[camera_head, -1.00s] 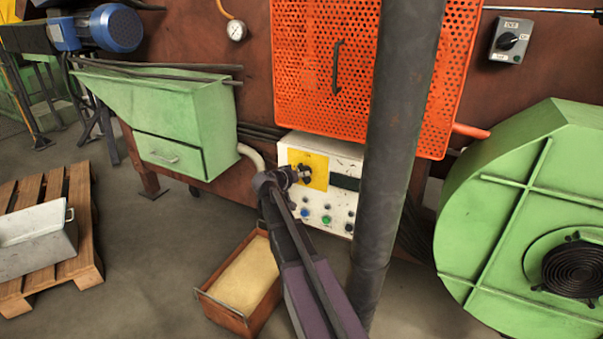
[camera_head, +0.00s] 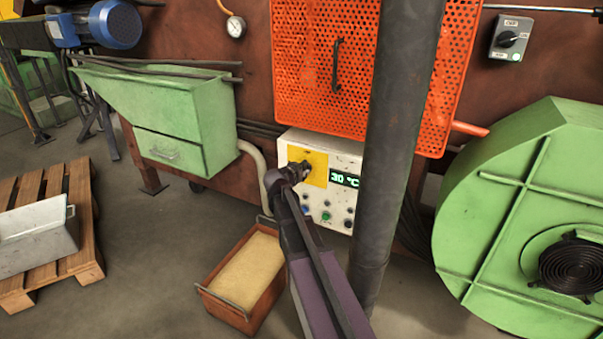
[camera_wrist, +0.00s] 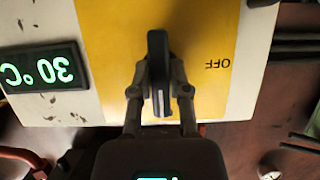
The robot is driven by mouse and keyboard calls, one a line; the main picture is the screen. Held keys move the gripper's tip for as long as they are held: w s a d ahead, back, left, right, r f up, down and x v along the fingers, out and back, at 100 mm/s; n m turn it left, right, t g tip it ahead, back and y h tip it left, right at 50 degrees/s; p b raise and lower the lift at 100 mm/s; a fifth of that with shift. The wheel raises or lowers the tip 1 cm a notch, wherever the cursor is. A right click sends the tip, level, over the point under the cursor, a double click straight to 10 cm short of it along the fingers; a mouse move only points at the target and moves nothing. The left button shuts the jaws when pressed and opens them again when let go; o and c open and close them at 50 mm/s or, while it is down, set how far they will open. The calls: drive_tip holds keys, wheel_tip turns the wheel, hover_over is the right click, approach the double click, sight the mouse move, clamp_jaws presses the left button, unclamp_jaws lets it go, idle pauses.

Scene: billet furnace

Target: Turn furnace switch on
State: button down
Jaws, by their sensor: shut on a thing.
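The furnace switch is a black knob (camera_wrist: 158,65) on a yellow plate (camera_wrist: 95,25) of the white control box (camera_head: 343,150). In the wrist view the knob stands between my fingers, and the word OFF shows on the plate to its right. My gripper (camera_wrist: 160,90) is shut on the knob. In the head view my gripper (camera_head: 300,171) reaches the yellow plate and partly hides the knob. The box's display (camera_head: 344,178) is lit and reads 30 °C; it also shows in the wrist view (camera_wrist: 42,70).
A dark vertical pipe (camera_head: 395,120) stands close right of my arm. A sand-filled brown box (camera_head: 220,306) is on the floor to the left. A green fan housing (camera_head: 480,220) stands right. A wall switch (camera_head: 512,40) has a lit green lamp.

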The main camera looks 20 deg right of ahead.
drive_tip(key=shift+d, duration=0.1)
drive_tip(key=c, duration=0.6)
unclamp_jaws()
drive_tip(key=s+a+f+n+g+y, duration=0.3)
drive_tip(key=s+a+f+n+y, duration=0.1)
drive_tip(key=s+a, duration=0.45)
drive_tip(key=s+a+f+n+g+y, duration=0.2)
drive_tip(key=s+a+f+n+y, duration=0.15)
drive_tip(key=s+a, duration=0.45)
drive_tip(key=s+a+f+n+g+y, duration=0.35)
drive_tip(key=s+a, duration=0.35)
drive_tip(key=s, duration=0.3)
wheel_tip(320, 180, up, 32)
drive_tip(key=p, duration=3.3)
drive_tip(key=shift+w+r, duration=0.25)
drive_tip(key=shift+w, duration=0.1)
